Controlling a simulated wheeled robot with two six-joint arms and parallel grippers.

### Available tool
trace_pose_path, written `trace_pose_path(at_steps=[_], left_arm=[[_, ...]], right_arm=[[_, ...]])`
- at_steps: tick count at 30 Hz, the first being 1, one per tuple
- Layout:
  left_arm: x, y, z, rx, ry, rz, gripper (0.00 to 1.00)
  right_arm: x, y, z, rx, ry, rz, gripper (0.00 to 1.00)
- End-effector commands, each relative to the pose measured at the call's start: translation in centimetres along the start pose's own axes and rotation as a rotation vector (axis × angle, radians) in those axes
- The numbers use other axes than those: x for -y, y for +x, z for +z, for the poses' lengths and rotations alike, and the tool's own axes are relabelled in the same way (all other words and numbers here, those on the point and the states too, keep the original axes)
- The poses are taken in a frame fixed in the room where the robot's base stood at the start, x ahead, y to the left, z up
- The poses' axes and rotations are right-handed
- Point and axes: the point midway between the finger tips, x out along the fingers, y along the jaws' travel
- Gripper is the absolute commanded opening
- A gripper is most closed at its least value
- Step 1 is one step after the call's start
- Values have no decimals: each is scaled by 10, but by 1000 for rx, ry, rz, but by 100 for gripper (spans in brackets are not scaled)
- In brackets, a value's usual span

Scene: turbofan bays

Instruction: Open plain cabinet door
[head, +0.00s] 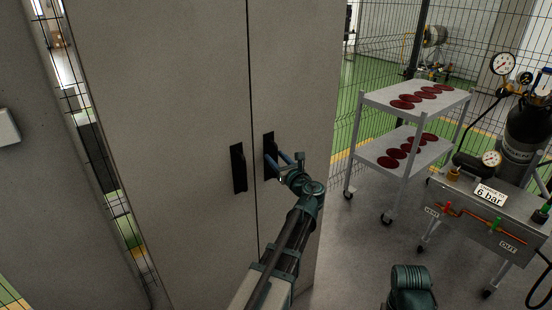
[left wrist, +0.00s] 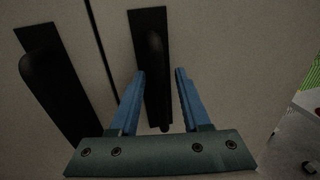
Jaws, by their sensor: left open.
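The plain grey cabinet (head: 170,90) fills the left and middle of the head view, with two doors meeting at a dark vertical seam. The left door's black handle (head: 238,168) and the right door's black handle (head: 268,150) sit on either side of the seam. My left gripper (head: 276,163) is at the right handle with its blue fingers open. In the left wrist view, the right handle (left wrist: 154,65) stands between the two open fingers (left wrist: 160,75), apart from both as far as I can tell. The left handle (left wrist: 55,80) is to the left. Both doors look shut.
A two-shelf trolley (head: 370,99) with dark red discs stands right of the cabinet. Further right are a metal test cart (head: 470,215) and a dark gas cylinder (head: 525,130). A wire fence runs behind. Grey floor lies clear between cabinet and carts.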

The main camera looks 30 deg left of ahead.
Motion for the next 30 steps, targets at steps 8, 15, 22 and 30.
trace_pose_path(at_steps=[8, 15, 22, 30], left_arm=[[0, 4, 0, 0, 0, -1, 47], [0, 4, 0, 0, 0, -1, 20], [0, 4, 0, 0, 0, -1, 0], [0, 3, 0, 0, 0, -1, 0]], right_arm=[[0, 0, 0, 0, 0, 0, 50], [0, 0, 0, 0, 0, 0, 50], [0, 0, 0, 0, 0, 0, 50], [0, 0, 0, 0, 0, 0, 50]])
